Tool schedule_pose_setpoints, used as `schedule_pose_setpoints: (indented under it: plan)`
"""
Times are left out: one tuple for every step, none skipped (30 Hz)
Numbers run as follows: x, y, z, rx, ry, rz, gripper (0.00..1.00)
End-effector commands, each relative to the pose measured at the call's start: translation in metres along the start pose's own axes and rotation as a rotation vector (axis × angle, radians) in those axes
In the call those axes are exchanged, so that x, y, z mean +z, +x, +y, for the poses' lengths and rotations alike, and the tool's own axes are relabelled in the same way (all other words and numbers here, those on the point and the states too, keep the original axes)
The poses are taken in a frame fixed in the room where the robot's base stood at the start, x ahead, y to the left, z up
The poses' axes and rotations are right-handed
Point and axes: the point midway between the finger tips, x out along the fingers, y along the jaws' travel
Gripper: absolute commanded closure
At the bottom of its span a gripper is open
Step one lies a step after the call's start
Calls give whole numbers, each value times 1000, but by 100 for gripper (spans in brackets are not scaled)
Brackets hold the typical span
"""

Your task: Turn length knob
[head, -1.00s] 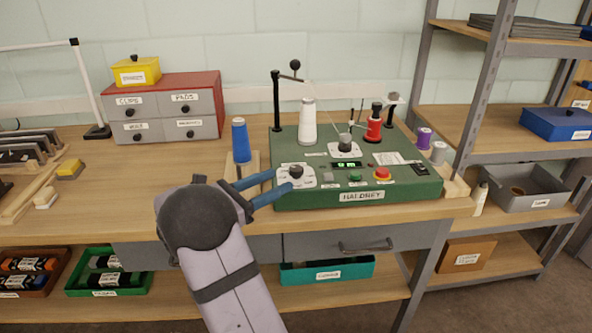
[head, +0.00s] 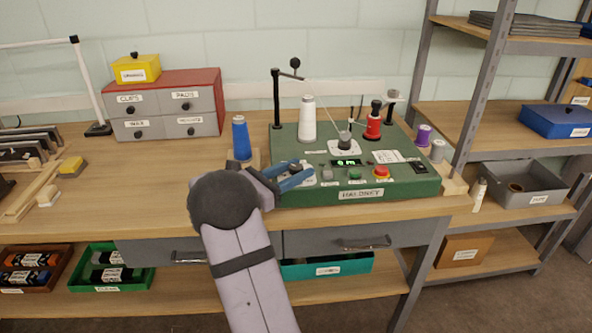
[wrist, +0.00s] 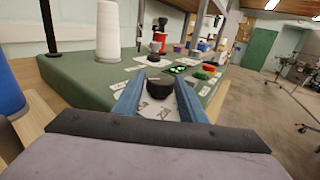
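The green winding machine (head: 400,190) stands on the bench. Its near-left black knob, on a white dial plate, is mostly hidden by my gripper in the head view. The wrist view shows this knob (wrist: 188,98) between my two blue fingers, nearer the right one. My gripper (head: 306,174) is open, with white plate visible between the left finger and the knob. I cannot tell whether the right finger touches it.
A blue spool (head: 240,138) stands left of the machine, close to my arm. A white cone (head: 307,120) and a red spool (head: 373,124) stand on the machine. A red button (head: 382,171) and a green button (head: 354,174) lie right of my fingers.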

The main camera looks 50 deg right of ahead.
Motion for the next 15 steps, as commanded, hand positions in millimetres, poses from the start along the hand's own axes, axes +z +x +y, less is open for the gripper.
schedule_pose_setpoints:
  plan:
    - [0, 0, 0, 0, 0, 0, 75]
    - [0, 0, 0, 0, 0, 0, 83]
    - [0, 0, 0, 0, 0, 0, 92]
    - [0, 0, 0, 0, 0, 0, 93]
    - [0, 0, 0, 0, 0, 0, 93]
    - [0, 0, 0, 0, 0, 0, 93]
    - [0, 0, 0, 0, 0, 0, 93]
    - [0, 0, 0, 0, 0, 0, 93]
    - [0, 0, 0, 2, 0, 0, 93]
    - [-1, 0, 0, 3, 0, 0, 93]
    - [-1, 0, 0, 6, 0, 0, 93]
    - [-2, 0, 0, 10, 1, 1, 93]
    - [-2, 0, 0, 14, 1, 1, 93]
    - [-2, 0, 0, 19, 2, 1, 93]
    - [-2, 1, 0, 26, 2, 1, 93]
